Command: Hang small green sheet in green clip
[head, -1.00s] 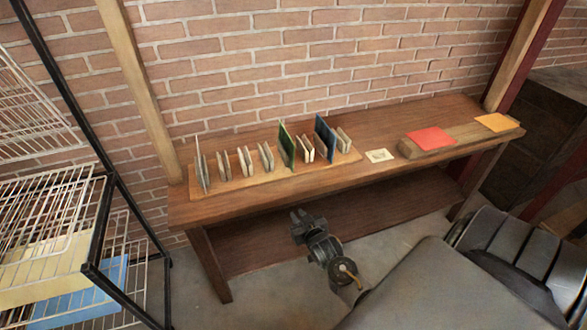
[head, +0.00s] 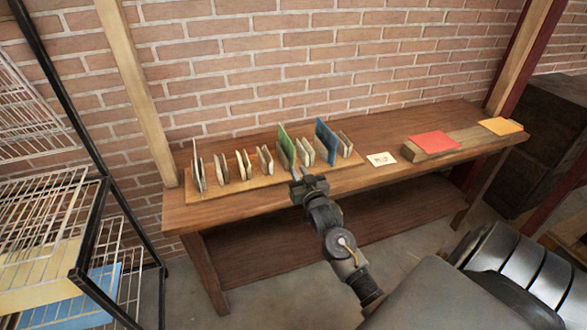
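A green sheet (head: 286,146) stands upright in a row of small clips on a wooden board (head: 232,186) on the table. Which clip grips it, and whether that clip is green, I cannot make out. My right gripper (head: 302,173) is at the table's front edge, just in front of and below the green sheet. Its two fingers point toward the row and look apart, with nothing seen between them. Whether a fingertip touches the sheet is unclear. My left gripper is not in view.
A blue sheet (head: 325,141) stands right of the green one, among several pale clips (head: 221,168). A small pale card (head: 381,159) lies on the table. Red (head: 434,142) and orange (head: 500,126) sheets lie on a raised block. A wire rack (head: 80,250) stands left.

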